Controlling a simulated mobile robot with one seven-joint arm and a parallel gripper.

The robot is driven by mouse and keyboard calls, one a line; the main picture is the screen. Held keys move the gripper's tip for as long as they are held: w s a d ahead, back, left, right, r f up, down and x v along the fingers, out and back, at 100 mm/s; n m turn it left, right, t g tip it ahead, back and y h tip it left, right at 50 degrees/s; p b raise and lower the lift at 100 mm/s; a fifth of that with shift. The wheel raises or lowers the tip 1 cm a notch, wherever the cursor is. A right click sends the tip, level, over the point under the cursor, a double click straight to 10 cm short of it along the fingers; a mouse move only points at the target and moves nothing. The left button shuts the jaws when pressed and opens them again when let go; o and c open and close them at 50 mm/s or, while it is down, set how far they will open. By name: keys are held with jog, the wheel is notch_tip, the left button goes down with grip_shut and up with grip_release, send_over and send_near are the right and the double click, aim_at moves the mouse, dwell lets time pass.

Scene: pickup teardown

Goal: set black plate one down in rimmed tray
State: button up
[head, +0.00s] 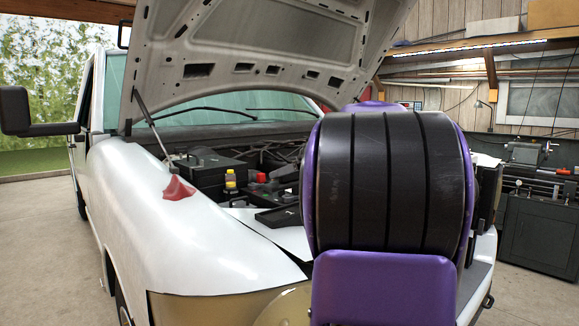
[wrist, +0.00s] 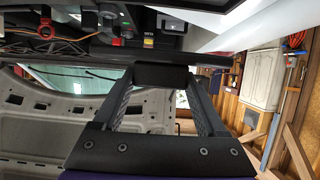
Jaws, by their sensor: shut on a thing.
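My gripper (wrist: 160,78) shows in the wrist view, its two fingers closed on a small black piece (wrist: 162,76) between the tips. This is black plate one, seen nearly edge-on; how far it extends is unclear. A long dark bar (wrist: 60,53) runs across just beyond it, and I cannot tell whether they touch. In the head view, my own purple and black arm hides the gripper and plate. A flat dark, shallow object (head: 278,216) lies at the front of the engine bay. I cannot tell whether it is the rimmed tray.
The white pickup (head: 170,215) stands with its hood (head: 255,45) raised above the engine bay. A yellow-labelled bottle (head: 230,180) and a black box (head: 208,170) stand in the bay. A workbench (head: 540,230) is at right.

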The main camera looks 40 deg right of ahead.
jog(key=shift+f+b, duration=1.15)
jog(key=shift+f, duration=2.05)
jog(key=shift+b, duration=0.4)
jog(key=shift+r, duration=0.1)
jog(key=o, duration=1.5)
jog(key=shift+o, duration=0.2)
